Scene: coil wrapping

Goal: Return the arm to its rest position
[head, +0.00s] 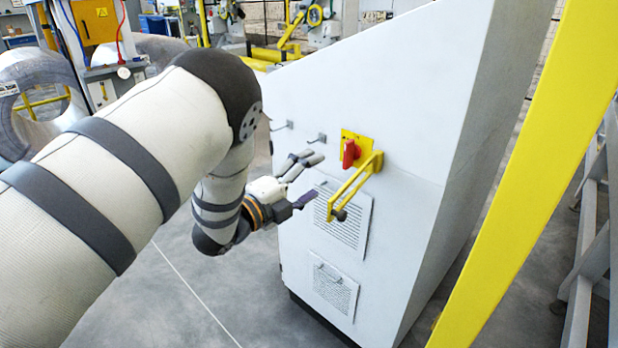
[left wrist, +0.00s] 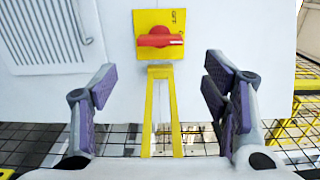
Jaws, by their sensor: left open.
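My left arm reaches in from the left in the head view. Its gripper (head: 310,180) is in front of the white cabinet (head: 400,120), open and empty. A red rotary switch (head: 350,153) on a yellow plate (head: 364,144) sits on the cabinet face, with a yellow bracket (head: 352,188) projecting below it. In the left wrist view the open gripper (left wrist: 160,105) has its fingers spread wide, apart from the red switch (left wrist: 160,39). The yellow bracket (left wrist: 149,115) shows between the fingers; I cannot tell whether anything touches it. My right gripper is not in view.
Two hooks (head: 317,138) and louvred vents (head: 334,287) are on the cabinet face. A yellow post (head: 530,150) slants along the right. Metal coils (head: 38,85) stand at the left back. Grey floor (head: 205,290) is open in front of the cabinet.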

